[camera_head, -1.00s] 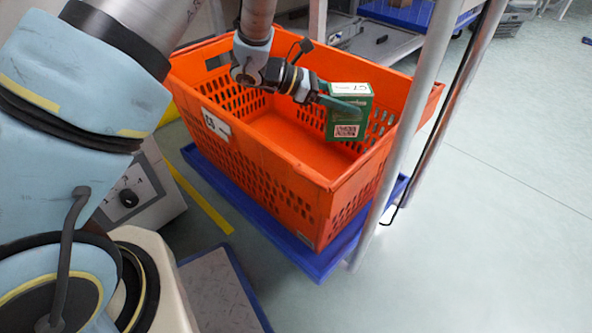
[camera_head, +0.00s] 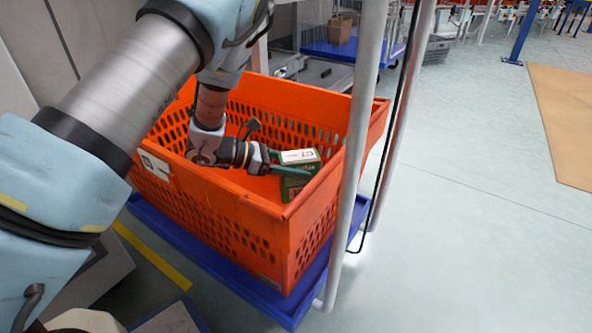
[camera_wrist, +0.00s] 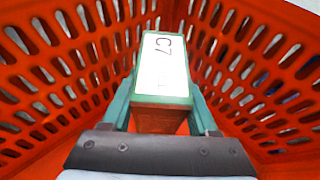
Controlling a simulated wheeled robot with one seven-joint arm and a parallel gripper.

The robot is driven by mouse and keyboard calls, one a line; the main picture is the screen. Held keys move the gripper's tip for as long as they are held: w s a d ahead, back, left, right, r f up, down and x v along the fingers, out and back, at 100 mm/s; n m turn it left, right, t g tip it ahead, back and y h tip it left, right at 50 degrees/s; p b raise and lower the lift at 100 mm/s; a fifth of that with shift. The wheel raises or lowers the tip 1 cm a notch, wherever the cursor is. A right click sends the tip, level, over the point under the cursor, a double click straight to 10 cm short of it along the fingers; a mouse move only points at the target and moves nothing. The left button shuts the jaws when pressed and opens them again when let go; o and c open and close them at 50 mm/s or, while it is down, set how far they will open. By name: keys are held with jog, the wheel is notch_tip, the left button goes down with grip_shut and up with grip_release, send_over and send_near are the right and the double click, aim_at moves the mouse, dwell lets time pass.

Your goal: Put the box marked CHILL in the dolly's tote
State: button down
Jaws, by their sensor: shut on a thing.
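A green box (camera_head: 298,156) with a white top label is held inside the orange tote (camera_head: 240,229). In the wrist view the box (camera_wrist: 164,66) sits between both fingers, and its label reads like "C7". I cannot read CHILL on it. My gripper (camera_head: 293,169) is shut on the box, and its green fingers also show in the wrist view (camera_wrist: 162,100). The box's lower part is partly hidden, and I cannot tell whether it touches the tote floor. The tote stands on a blue dolly (camera_head: 215,262).
A grey upright post (camera_head: 352,150) stands close in front of the tote's right side, with a second post (camera_head: 405,110) behind it. Another blue cart (camera_head: 340,50) with a brown box (camera_head: 340,30) is at the back. Open floor lies to the right.

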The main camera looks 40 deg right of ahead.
jog(key=shift+f+b, duration=0.45)
jog(key=shift+f, duration=0.1)
jog(key=shift+c, duration=0.8)
grip_release()
jog(key=shift+r, duration=0.1)
jog(key=shift+r+p, duration=0.25)
jog(key=shift+p, duration=0.1)
jog(key=p+v, duration=0.3)
jog(key=v, duration=0.4)
jog(key=shift+w+a+r, duration=0.15)
jog(key=shift+a+r, duration=0.05)
jog(key=shift+r, duration=0.1)
